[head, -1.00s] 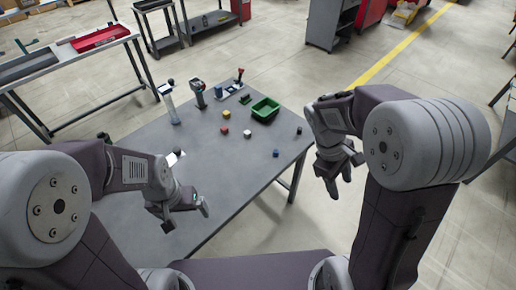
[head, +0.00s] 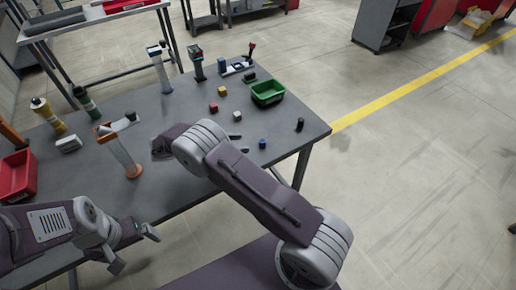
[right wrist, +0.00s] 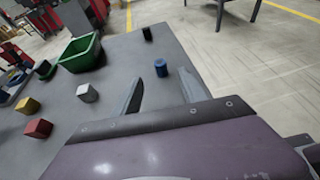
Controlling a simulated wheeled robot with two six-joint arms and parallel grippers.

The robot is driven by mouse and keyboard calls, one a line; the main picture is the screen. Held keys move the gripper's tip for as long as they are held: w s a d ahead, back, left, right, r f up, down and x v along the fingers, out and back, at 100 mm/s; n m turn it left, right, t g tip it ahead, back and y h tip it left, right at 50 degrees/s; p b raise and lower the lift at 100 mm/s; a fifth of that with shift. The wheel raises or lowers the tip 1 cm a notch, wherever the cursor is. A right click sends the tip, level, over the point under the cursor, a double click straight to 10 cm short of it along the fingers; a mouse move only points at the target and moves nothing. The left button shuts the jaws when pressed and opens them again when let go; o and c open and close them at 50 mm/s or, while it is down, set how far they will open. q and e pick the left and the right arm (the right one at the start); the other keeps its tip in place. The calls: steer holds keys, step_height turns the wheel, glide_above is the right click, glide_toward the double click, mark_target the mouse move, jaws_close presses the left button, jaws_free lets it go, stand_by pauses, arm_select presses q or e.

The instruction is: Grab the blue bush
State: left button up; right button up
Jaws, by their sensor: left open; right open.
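The blue bush (head: 262,144) is a small upright blue cylinder on the grey table near its right front edge. In the right wrist view it is the blue cylinder (right wrist: 161,68) just beyond the fingertips, roughly between their lines. My right gripper (head: 238,143) is open and empty, low over the table to the left of the blue bush; my own arm hides most of it in the head view. Its two fingers also show spread in the right wrist view (right wrist: 160,82). My left gripper (head: 133,248) is open and empty at the table's front left.
Near the blue bush are a white cube (head: 237,115), a red cube (head: 213,107), a yellow cube (head: 222,91) and a black cylinder (head: 299,125). A green bin (head: 268,98) stands behind. A red bin (head: 18,176) and bottles (head: 47,115) are at the left.

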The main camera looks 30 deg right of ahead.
mark_target(259, 148)
steer(key=shift+a, duration=0.2)
steer(key=x, duration=0.4)
steer(key=shift+d+r, duration=0.1)
steer(key=x, duration=0.5)
steer(key=shift+f+p, duration=0.3)
steer(key=shift+f, duration=0.1)
jaws_close()
